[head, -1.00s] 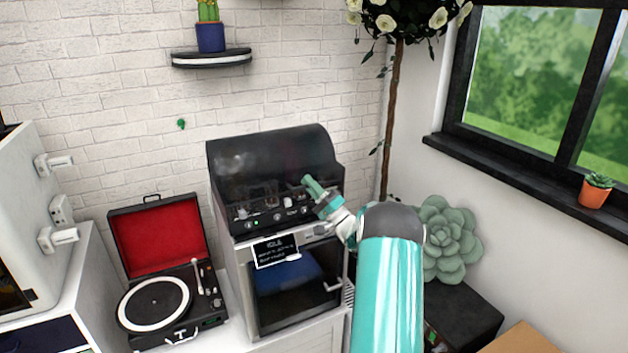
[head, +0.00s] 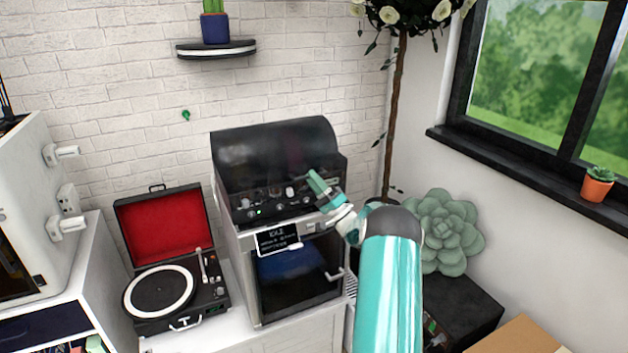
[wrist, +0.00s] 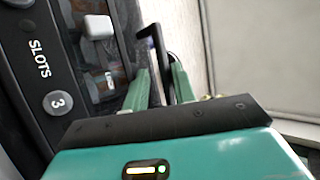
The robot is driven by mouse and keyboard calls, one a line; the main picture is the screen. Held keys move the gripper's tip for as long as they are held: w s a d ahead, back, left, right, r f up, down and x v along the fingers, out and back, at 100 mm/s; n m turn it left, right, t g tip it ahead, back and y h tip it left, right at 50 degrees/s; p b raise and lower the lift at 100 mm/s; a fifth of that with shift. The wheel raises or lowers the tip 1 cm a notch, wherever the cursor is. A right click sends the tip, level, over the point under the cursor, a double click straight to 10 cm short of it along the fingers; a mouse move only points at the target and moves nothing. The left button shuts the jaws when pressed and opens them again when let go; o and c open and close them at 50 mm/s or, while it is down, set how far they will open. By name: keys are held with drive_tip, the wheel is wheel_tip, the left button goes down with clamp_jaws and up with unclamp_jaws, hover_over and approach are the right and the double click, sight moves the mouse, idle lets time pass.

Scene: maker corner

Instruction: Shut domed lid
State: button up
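The domed lid (head: 270,150) is a dark, see-through curved cover on top of the grey boxy machine (head: 242,262) in the head view. It stands raised, with the control row and small parts visible below it. My gripper (head: 315,180) is at the right front of the machine's top, near the lid's right end. In the wrist view my gripper's two green fingers (wrist: 160,85) are apart. A thin black bent bar (wrist: 156,50) shows between and beyond them; I cannot tell whether they touch it. The panel marked SLOTS (wrist: 45,75) is to their left.
A record player (head: 165,285) with its red-lined case open stands left of the machine. A wall shelf (head: 215,49) is above. A potted tree (head: 395,120) and a large succulent (head: 440,230) stand to the right. A window sill (head: 530,175) is at far right.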

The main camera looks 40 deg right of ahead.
wheel_tip(320, 180, down, 2)
drive_tip(key=shift+f+m+h, duration=0.1)
drive_tip(key=shift+m+h, duration=0.4)
drive_tip(key=r+v, duration=0.1)
drive_tip(key=v, duration=1.1)
drive_tip(key=shift+s+d+f+n+y, duration=0.15)
drive_tip(key=shift+s+d+n+y, duration=0.2)
drive_tip(key=shift+s, duration=0.2)
drive_tip(key=shift+a, duration=0.1)
